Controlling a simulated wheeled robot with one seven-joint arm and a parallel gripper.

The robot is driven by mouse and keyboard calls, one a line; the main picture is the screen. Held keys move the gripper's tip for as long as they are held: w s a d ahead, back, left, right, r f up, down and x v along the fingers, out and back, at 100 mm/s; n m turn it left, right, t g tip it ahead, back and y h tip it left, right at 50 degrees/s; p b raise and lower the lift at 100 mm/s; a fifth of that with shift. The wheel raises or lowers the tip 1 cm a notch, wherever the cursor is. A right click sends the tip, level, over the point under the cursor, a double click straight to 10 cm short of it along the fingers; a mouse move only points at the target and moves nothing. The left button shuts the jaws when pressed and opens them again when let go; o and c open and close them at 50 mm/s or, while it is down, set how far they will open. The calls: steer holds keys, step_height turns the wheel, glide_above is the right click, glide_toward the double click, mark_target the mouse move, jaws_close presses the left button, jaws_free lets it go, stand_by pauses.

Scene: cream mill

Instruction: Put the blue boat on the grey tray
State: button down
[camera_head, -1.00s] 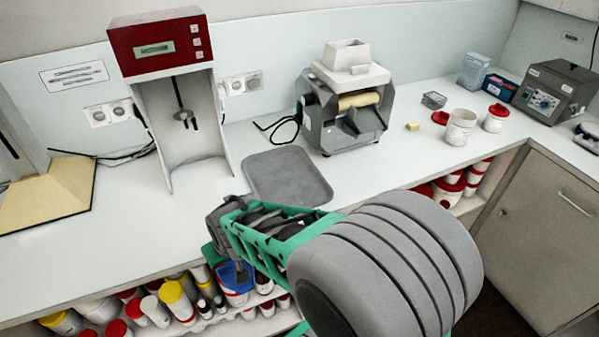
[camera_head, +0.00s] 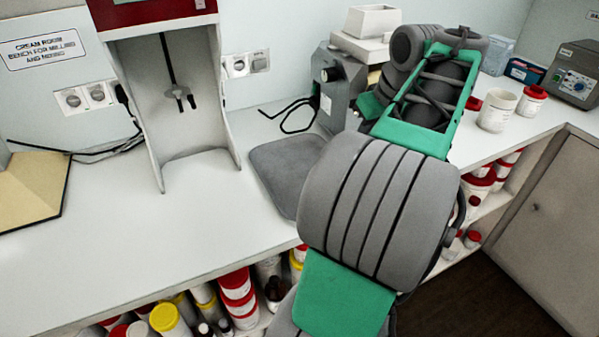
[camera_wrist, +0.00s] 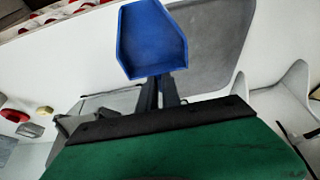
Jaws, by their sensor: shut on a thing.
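The blue boat (camera_wrist: 152,40) is a shallow, open-topped dish, seen in the wrist view at the tips of my gripper. My gripper (camera_wrist: 158,88) is shut on its near edge. The grey tray (camera_head: 280,165) lies flat on the white bench in front of the mill, its right part hidden by my arm. In the wrist view the tray (camera_wrist: 218,45) shows behind and to the right of the boat; how high the boat is above the bench I cannot tell. The head view does not show the boat or the gripper's fingers, hidden by my arm.
A red-topped mixer (camera_head: 165,100) stands left of the tray. The mill (camera_head: 345,85) is behind it, partly covered by my arm. White tubs (camera_head: 497,110) stand at the right. Several jars (camera_head: 237,295) fill the shelf below. The bench is clear at front left.

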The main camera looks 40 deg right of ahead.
steer(key=w+a+f+b, duration=0.1)
steer(key=w+a+f, duration=0.1)
steer(key=w+f, duration=0.1)
steer(key=w+a+f+b, duration=0.1)
steer(key=w+a+f, duration=0.1)
steer(key=w+f, duration=0.1)
steer(key=w+a+f+b, duration=0.2)
steer(key=w+a+f, duration=0.1)
steer(key=w, duration=0.1)
steer(key=shift+w+f, duration=0.25)
steer(key=shift+w, duration=0.1)
step_height(320, 180, down, 3)
steer(key=shift+w+a+r+b, duration=0.1)
steer(key=shift+w+a+b, duration=0.05)
steer(key=shift+b, duration=0.2)
steer(key=shift+f, duration=0.4)
steer(key=c, duration=1.5)
jaws_free()
steer(key=shift+c, duration=0.2)
steer(key=p+v, duration=0.2)
steer(key=v, duration=1)
steer(key=shift+r+p, duration=0.15)
steer(key=shift+p, duration=0.2)
